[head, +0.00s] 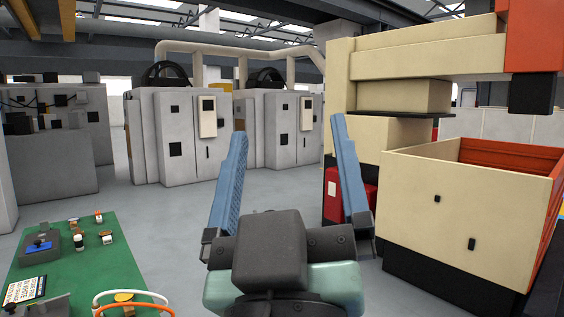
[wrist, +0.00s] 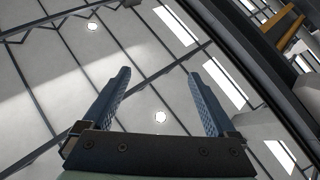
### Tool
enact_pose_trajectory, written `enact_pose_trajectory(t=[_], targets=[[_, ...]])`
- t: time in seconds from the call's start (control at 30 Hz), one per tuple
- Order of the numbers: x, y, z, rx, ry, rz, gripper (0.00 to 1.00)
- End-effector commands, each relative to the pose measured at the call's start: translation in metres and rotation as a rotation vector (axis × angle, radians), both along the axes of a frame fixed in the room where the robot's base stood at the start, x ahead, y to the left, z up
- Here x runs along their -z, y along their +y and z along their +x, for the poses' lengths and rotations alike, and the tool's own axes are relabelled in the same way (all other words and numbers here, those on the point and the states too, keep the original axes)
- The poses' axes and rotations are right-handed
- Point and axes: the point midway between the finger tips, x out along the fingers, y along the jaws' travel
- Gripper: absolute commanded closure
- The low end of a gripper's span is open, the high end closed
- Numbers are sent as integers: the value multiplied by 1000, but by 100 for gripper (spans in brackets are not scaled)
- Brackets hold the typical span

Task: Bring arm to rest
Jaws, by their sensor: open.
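My gripper (head: 288,155) is raised in the lower middle of the head view, with its two blue fingers spread wide and pointing up. Nothing is between the fingers. In the wrist view my gripper (wrist: 158,95) also shows open and empty, against the ceiling with its beams and lamps. It is to the right of the green-topped table and apart from it. No object touches the fingers in either view.
A green-topped table (head: 100,265) at the lower left holds several small items, a grey device (head: 40,247) and a label card (head: 24,291). A cream machine with a bin (head: 450,215) stands at right. Grey cabinets (head: 180,135) stand behind; grey floor (head: 165,220) lies clear between.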

Motion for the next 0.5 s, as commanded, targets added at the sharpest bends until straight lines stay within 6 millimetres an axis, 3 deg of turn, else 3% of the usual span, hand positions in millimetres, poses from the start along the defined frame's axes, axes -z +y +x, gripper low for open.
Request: enact_pose_trajectory(t=[0.03,0.1,0.2,0.5], targets=[[-21,2,-15,-53,-74,57,8],[-38,3,-30,-115,-141,117,8],[-50,4,-41,-164,-191,160,8],[-52,5,-43,-175,-198,171,8]])
